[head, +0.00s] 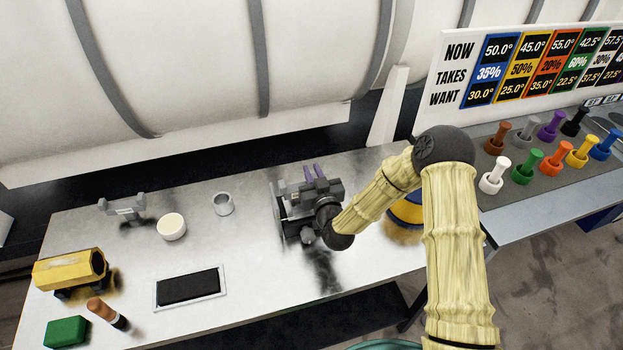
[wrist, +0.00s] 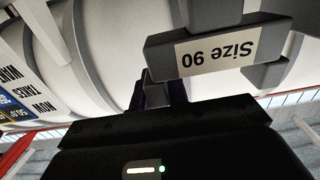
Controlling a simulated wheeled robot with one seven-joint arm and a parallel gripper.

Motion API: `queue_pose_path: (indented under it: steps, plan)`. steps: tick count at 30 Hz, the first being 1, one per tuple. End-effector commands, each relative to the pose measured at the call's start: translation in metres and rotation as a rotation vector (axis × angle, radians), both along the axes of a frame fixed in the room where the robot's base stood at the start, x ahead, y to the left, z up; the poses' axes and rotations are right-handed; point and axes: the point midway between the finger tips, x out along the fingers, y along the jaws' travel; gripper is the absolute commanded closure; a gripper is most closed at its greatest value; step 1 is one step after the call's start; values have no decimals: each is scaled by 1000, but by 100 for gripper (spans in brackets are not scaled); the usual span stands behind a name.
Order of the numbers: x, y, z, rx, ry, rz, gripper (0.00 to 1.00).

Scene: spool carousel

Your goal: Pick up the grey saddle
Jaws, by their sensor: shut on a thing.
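In the wrist view, the grey saddle (wrist: 165,50) is a blocky piece with a pale label that reads "Size 90" upside down. It sits at the fingers (wrist: 160,95), and my gripper is shut on it. The contact is mostly hidden in both views. I cannot tell whether the saddle is clear of the table.
A smaller grey forked piece (head: 122,208), a cream round pot (head: 172,227), a grey ring (head: 223,203), a black-topped tray (head: 188,287), a yellow hollow block (head: 70,270) and a green block (head: 66,331) stand left. Coloured spools (head: 529,164) stand right. A large white tank (head: 200,60) is behind.

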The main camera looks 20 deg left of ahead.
Motion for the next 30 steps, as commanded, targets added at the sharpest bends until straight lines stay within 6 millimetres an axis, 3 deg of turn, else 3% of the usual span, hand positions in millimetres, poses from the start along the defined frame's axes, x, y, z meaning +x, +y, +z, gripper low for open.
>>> queue_pose_path:
  steps: [15,21,30]
  plan:
    - [1,-1,75,0,-4,-1,100]
    - [0,0,85,0,0,0,100]
    - [0,0,86,0,0,-1,100]
